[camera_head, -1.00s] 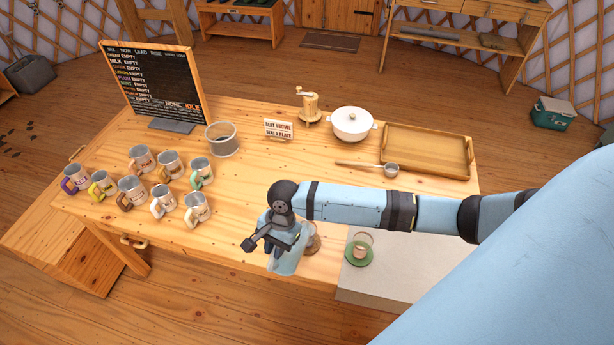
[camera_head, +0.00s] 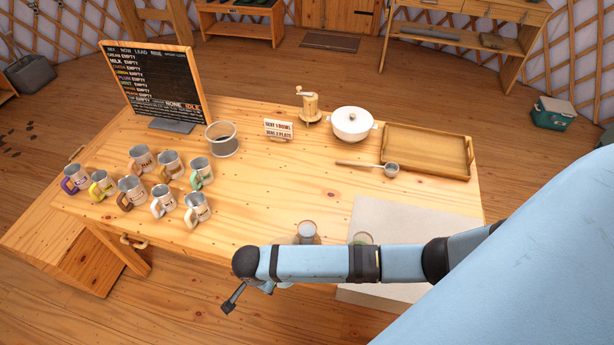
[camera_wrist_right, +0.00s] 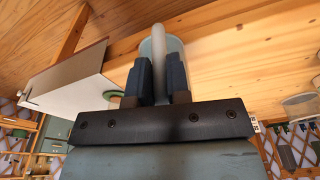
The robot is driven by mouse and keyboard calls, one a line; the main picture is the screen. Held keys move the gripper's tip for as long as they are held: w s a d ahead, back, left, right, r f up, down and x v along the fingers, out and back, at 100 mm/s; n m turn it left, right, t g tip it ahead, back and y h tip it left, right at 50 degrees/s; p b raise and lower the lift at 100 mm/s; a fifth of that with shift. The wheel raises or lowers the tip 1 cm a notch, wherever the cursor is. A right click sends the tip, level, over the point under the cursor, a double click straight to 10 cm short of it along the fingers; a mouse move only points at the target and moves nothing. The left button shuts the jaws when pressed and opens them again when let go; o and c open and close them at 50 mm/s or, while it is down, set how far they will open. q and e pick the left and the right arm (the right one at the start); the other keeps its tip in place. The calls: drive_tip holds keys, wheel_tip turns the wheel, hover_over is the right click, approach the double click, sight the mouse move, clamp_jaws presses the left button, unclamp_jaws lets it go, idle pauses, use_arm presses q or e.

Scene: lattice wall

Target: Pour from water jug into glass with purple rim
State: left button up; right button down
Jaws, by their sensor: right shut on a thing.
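My right gripper (camera_wrist_right: 161,82) is shut on the grey handle of the water jug (camera_wrist_right: 150,48), a pale blue translucent vessel, in the right wrist view. In the head view my right forearm hides the jug and most of the gripper near the table's front edge. A clear glass (camera_head: 306,230) stands on the table just behind the forearm. Another glass (camera_head: 361,238) shows only its greenish top, with the forearm over its lower part. I cannot make out a purple rim on either glass. My left gripper is not in view.
Several mugs with coloured handles, one purple (camera_head: 75,180), stand at the left of the table. The table's middle is clear.

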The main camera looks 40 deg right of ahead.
drive_tip(key=shift+r, duration=2.05)
drive_tip(key=shift+w, duration=0.1)
drive_tip(key=w+d+r+n, duration=0.1)
drive_tip(key=d+r+n, duration=0.3)
drive_tip(key=r, duration=0.4)
drive_tip(key=w+d+r+n+y, duration=0.1)
drive_tip(key=d+r+n, duration=0.3)
drive_tip(key=r, duration=0.5)
drive_tip(key=w+d+r+n, duration=0.3)
drive_tip(key=d+r+n, duration=0.1)
drive_tip(key=r, duration=0.5)
drive_tip(key=shift+w+d+n+t, duration=0.2)
drive_tip(key=shift+w+n+t, duration=0.1)
drive_tip(key=shift+t, duration=0.1)
drive_tip(key=shift+r, duration=0.1)
